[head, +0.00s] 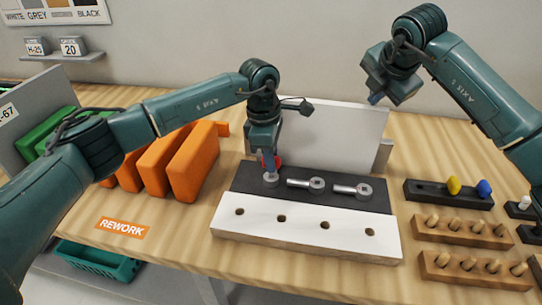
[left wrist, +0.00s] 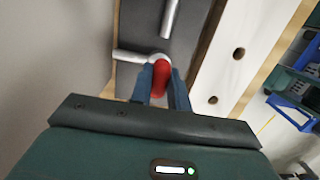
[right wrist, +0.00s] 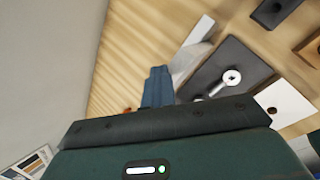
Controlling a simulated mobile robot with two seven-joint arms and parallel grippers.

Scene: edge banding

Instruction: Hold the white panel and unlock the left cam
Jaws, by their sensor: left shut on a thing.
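A white panel (head: 305,225) with a row of holes lies in front of a dark base (head: 240,178). Metal cams with rods lie on the base: a left one (head: 271,181), a middle one (head: 316,184) and a right one (head: 364,190). My left gripper (head: 270,172) is over the left cam, its fingers (left wrist: 163,88) shut on a red handle-like piece (left wrist: 161,72) at that cam; the fingers partly hide it. My right gripper (head: 375,98) is raised above the table at the back right; its fingers (right wrist: 158,85) look together and empty.
A pale upright board (head: 335,135) stands behind the base. Orange blocks (head: 195,160) stand at the left beside the REWORK label (head: 122,228). A dark tray (head: 425,192) with yellow and blue pieces and wooden peg racks (head: 462,230) are at the right.

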